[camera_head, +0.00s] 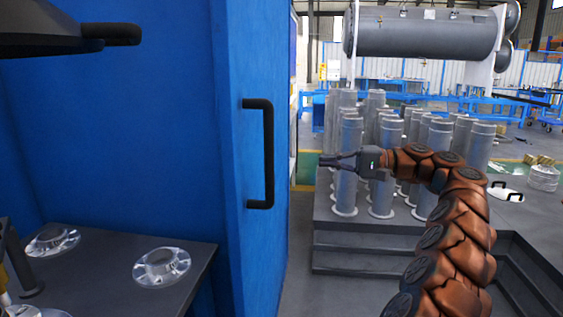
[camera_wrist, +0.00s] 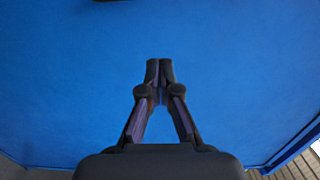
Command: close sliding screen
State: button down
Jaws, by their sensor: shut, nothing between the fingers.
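The sliding screen (camera_head: 244,200) is a blue panel with a black vertical bar handle (camera_head: 267,153) in the middle of the head view. An opening left of it shows the blue interior. My gripper (camera_head: 322,161) is to the right of the handle in the head view, pointing left, with its fingers together and empty. It does not touch the handle in that view. In the wrist view my gripper (camera_wrist: 159,62) has its tips together in front of a plain blue surface (camera_wrist: 70,80). A dark piece at the top edge there is cut off, and I cannot tell what it is.
A dark shelf (camera_head: 110,295) inside the enclosure holds clear flanged parts (camera_head: 162,267). A dark piece with a black handle (camera_head: 122,34) hangs at the upper left. Several metal cylinders (camera_head: 438,150) stand on a stepped grey platform (camera_head: 345,237) behind my arm.

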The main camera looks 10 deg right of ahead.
jog(key=a+b, duration=0.3)
jog(key=a, duration=0.8)
jog(key=shift+s+a+b, duration=0.2)
jog(key=shift+a+b, duration=0.05)
jog(key=shift+b, duration=0.1)
jog(key=shift+s+a, duration=0.1)
dwell(0.6)
